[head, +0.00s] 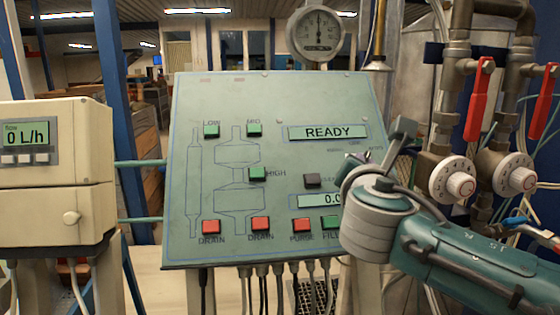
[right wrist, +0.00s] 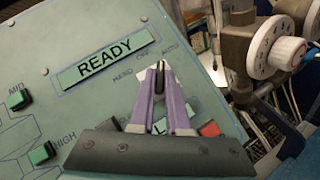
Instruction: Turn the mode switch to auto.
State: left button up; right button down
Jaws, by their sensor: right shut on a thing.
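The mode switch (right wrist: 159,82) is a small dark knob on the sloped green panel (head: 280,95), below labels that seem to read MANU, OFF and AUTO. My right gripper (right wrist: 160,76) is shut on this knob, with one purple finger on each side. In the head view my right gripper (head: 356,162) reaches the panel's right side from the lower right, and its wrist hides most of the switch. The knob's exact pointing direction is hard to tell behind the fingers. My left gripper is not in view.
The panel has a READY display (head: 328,132), a lower display (head: 318,201) and several green and red buttons. Valves with red levers (head: 480,98) and white dials (head: 452,181) stand close on the right. A flow meter box (head: 52,150) is at the left.

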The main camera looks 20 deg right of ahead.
jog(key=shift+w+a+r+m+g+h, duration=0.1)
jog(key=shift+m+g+h, duration=0.15)
jog(key=shift+m+g, duration=0.25)
jog(key=shift+r+m+g+h, duration=0.1)
jog(key=shift+m+g+h, duration=0.2)
jog(key=shift+m, duration=0.4)
jog(key=c, duration=0.9)
grip_release()
jog(key=shift+f, duration=0.1)
jog(key=b+v, duration=0.1)
jog(key=v, duration=0.9)
